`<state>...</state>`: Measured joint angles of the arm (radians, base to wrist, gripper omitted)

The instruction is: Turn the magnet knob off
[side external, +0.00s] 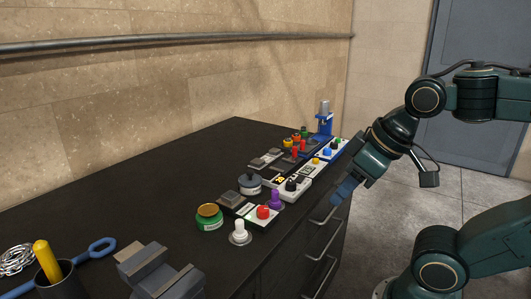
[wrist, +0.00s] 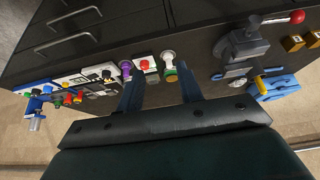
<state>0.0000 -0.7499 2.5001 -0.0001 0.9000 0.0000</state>
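My gripper (side external: 345,190) hangs to the right of the counter's front edge, apart from the controls. In the wrist view my gripper (wrist: 159,82) has its two fingers spread with nothing between them. I cannot tell which control is the magnet knob, as the labels are too small to read. Candidates are a black knob (side external: 291,184) on a white panel, a red knob (side external: 263,212) on a white panel, a purple knob (side external: 275,199) and a white knob (side external: 239,232). The red knob (wrist: 145,65) and white knob (wrist: 168,58) also show in the wrist view.
The dark counter (side external: 130,190) holds a green jar (side external: 209,217), a grey round device (side external: 250,184), a blue stand (side external: 324,118) and a grey vise (side external: 155,268). Drawer handles (side external: 325,217) stick out from its front.

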